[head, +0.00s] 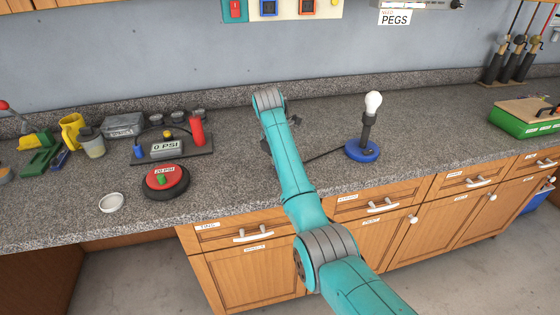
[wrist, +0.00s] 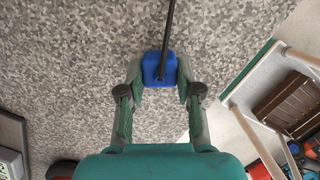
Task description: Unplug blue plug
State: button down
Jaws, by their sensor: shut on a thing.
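The blue plug (wrist: 154,66) sits between the fingertips of my gripper (wrist: 160,77) in the wrist view. The two fingers are shut on its sides. A black cord (wrist: 170,25) runs from the plug towards the top of that view. Speckled grey counter surface shows behind it. I cannot tell whether the plug is seated in a socket. In the head view, my arm hides the plug and most of my gripper above the counter. A lamp with a blue base (head: 362,151) and white bulb (head: 373,103) stands right of my arm, with a dark cord running left from it.
The speckled counter (head: 430,130) has free room right of the lamp. Left of my arm are a gauge stand reading 0 PSI (head: 167,149), a red round 20 PSI device (head: 166,179) and a white dish (head: 111,202). A green box (head: 525,118) is at right.

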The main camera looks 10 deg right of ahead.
jog(key=shift+f, duration=0.5)
dwell(0.5)
jog(key=c, duration=0.7)
grip_release()
jog(key=r, duration=0.2)
jog(key=a+r, duration=0.1)
jog(key=r, duration=0.4)
jog(key=shift+s+a+r, duration=0.15)
jog(key=shift+s, duration=0.15)
grip_shut()
